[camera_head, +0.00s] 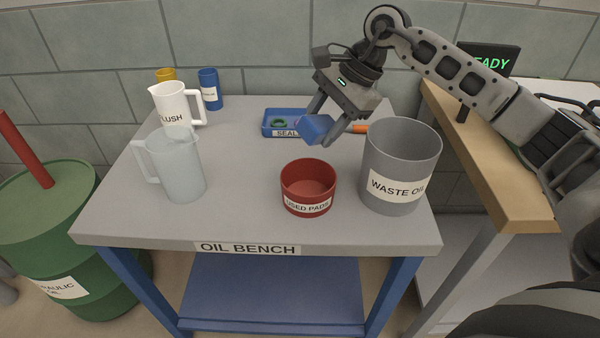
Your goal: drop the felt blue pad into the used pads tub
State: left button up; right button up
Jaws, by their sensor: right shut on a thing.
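The blue felt pad (315,128) is between the fingers of my right gripper (326,132), which is shut on it. The pad is held tilted, above the bench and behind the used pads tub. The used pads tub (308,203) is a red round open tub with a white label, near the bench's front edge. Its visible inside looks empty. The pad and the tub appear apart. My left gripper is not in view.
On the grey bench (245,215), a grey waste oil bucket (393,160) stands right of the tub. A blue seal tray (270,125) lies behind. A translucent jug (175,170), a white jug (180,105) and a blue cup (210,90) stand left. Bench space left of the tub is clear.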

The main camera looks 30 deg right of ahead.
jog(key=shift+d+f+b, duration=0.1)
jog(key=shift+f+b, duration=0.25)
notch_tip(320, 180, down, 4)
jog(key=shift+s+r+b, duration=0.1)
jog(key=shift+b, duration=1.1)
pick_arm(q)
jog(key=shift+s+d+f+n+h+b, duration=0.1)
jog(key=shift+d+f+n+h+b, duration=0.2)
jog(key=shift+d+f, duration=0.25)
pick_arm(e)
jog(key=shift+f, duration=0.65)
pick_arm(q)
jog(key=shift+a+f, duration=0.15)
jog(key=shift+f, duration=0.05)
pick_arm(e)
jog(key=o, duration=0.9)
jog(key=shift+o, duration=0.2)
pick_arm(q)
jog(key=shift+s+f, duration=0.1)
pick_arm(e)
jog(key=v, duration=1.6)
